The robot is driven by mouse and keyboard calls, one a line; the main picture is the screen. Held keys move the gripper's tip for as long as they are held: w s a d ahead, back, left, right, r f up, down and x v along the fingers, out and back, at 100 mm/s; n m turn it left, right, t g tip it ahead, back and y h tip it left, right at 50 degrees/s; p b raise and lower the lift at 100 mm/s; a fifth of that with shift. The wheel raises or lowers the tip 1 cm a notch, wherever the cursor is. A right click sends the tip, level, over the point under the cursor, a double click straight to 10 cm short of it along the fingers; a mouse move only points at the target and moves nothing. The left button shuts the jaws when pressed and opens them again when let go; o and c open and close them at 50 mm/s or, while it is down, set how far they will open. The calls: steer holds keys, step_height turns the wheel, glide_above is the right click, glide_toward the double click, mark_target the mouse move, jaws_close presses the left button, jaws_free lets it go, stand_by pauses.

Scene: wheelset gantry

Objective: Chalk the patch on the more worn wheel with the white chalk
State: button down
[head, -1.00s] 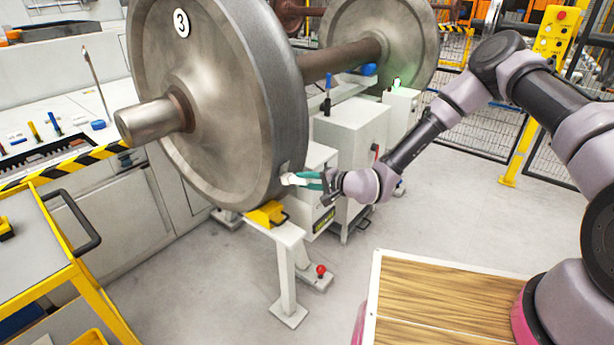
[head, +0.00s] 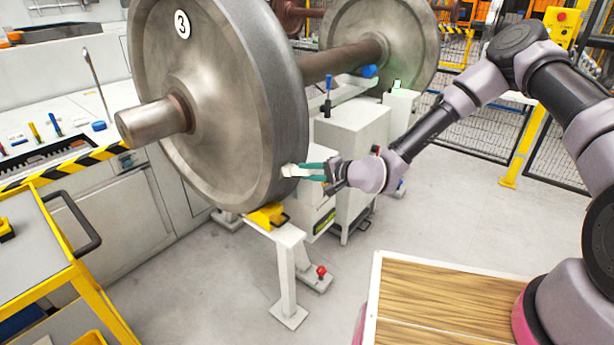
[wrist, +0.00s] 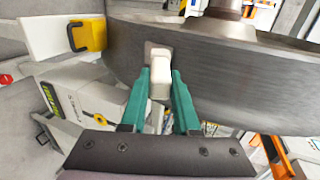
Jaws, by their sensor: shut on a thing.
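The near wheel (head: 220,110) bears a round number 3 label and stands on the stand at the left. A second wheel (head: 405,45) sits at the far end of the same axle. My gripper (head: 305,169) has green fingers and is at the right lower tread of the near wheel. In the wrist view my gripper (wrist: 161,90) is shut on a white chalk (wrist: 159,85). The chalk's tip is at the wheel's tread (wrist: 220,55), over a pale patch (wrist: 153,48). I cannot tell whether it touches. The chalk partly hides the patch.
A yellow chock (head: 267,216) sits on the white stand (head: 287,240) under the near wheel. A white cabinet (head: 350,135) stands behind my gripper. A yellow trolley (head: 60,250) is at the left.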

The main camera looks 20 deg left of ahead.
steer(key=shift+s+d+r, duration=0.1)
steer(key=shift+d+r, duration=0.05)
steer(key=shift+r, duration=0.45)
steer(key=shift+d+r, duration=0.1)
steer(key=shift+r, duration=0.45)
step_height(320, 180, down, 7)
steer(key=a, duration=0.1)
steer(key=shift+w+a+r, duration=0.15)
steer(key=shift+w+a, duration=0.2)
steer(key=shift+a, duration=0.05)
steer(key=s+d+f, duration=0.1)
steer(key=s+d, duration=0.1)
steer(key=d, duration=0.3)
steer(key=shift+d+f, duration=0.25)
steer(key=shift+f, duration=0.1)
steer(key=shift+s, duration=0.1)
steer(key=d, duration=0.1)
steer(key=s+d, duration=0.1)
steer(key=shift+s+d+f, duration=0.1)
steer(key=shift+d+f, duration=0.2)
steer(key=shift+f, duration=0.05)
stand_by(0.5)
